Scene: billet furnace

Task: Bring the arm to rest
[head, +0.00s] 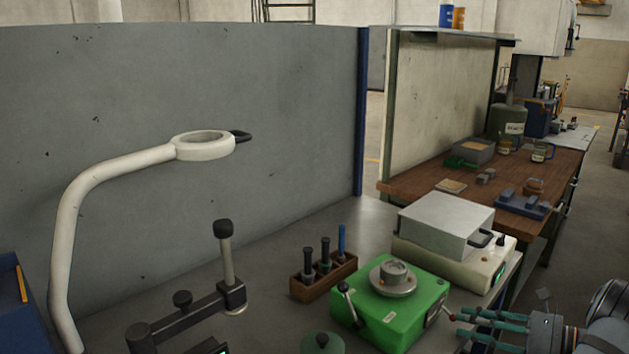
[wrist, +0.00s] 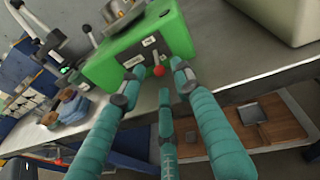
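My gripper (head: 468,326) is at the lower right of the head view, right beside the green box. In the head view the green box (head: 385,322) carries a round metal piece (head: 393,272) on top. I cannot tell from these views whether the fingertips touch the lever. Part of my arm is cut off at the right edge.
A wooden rack (head: 322,278) with several upright tools stands left of the green box. A grey metal box (head: 440,224) sits behind it. A white ring lamp (head: 205,146) arches at left. The wooden bench (head: 420,190) lies behind.

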